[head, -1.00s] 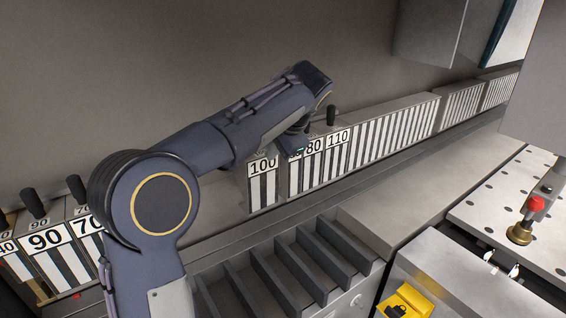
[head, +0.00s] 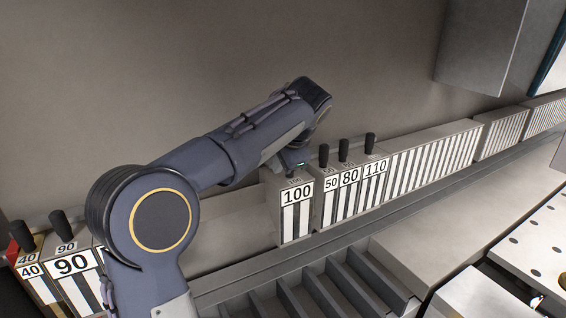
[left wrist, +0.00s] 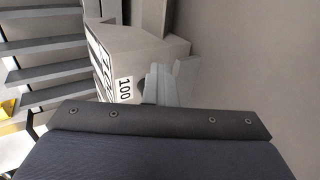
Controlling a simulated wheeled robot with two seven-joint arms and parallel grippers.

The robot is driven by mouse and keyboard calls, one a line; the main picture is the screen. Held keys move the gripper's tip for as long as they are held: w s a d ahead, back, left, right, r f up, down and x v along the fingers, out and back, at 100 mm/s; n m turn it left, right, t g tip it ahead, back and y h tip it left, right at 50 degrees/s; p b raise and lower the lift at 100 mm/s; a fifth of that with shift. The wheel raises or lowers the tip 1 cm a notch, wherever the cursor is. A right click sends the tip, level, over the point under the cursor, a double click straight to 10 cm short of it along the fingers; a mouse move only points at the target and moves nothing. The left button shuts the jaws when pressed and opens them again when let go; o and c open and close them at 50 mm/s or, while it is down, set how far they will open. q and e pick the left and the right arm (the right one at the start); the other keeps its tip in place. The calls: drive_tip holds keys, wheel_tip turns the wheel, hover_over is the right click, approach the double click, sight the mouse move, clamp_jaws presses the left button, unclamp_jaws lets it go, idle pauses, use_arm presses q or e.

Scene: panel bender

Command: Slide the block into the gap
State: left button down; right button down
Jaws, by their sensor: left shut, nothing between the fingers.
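The block marked 100 (head: 296,212) stands upright on the rail, with a narrow gap between it and the 50 block (head: 331,200) on its right. The 100 block also shows in the left wrist view (left wrist: 122,58). My left gripper (head: 277,163) is shut and empty at the upper left side of the 100 block. Its fingers (left wrist: 163,86) appear beside the block in the left wrist view; I cannot tell whether they touch it. My right gripper is not in view.
The 80 (head: 349,190) and 110 (head: 375,185) blocks and a long striped row (head: 436,160) continue to the right. The 90 block (head: 73,270) and 40 block (head: 33,280) stand at the far left. A slotted rack (head: 345,290) lies in front.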

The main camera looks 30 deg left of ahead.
use_arm(q)
drive_tip(key=shift+s+a, duration=0.15)
drive_tip(key=shift+s, duration=0.25)
drive_tip(key=shift+s+a, duration=0.5)
drive_tip(key=shift+s, duration=0.35)
drive_tip(key=shift+s+a, duration=0.45)
drive_tip(key=shift+s, duration=0.35)
drive_tip(key=s+a+b, duration=0.1)
drive_tip(key=s+a, duration=0.3)
drive_tip(key=s, duration=0.4)
drive_tip(key=shift+s+a, duration=0.25)
drive_tip(key=shift+s, duration=0.15)
drive_tip(key=shift+r, duration=0.1)
drive_tip(key=c, duration=1.7)
unclamp_jaws()
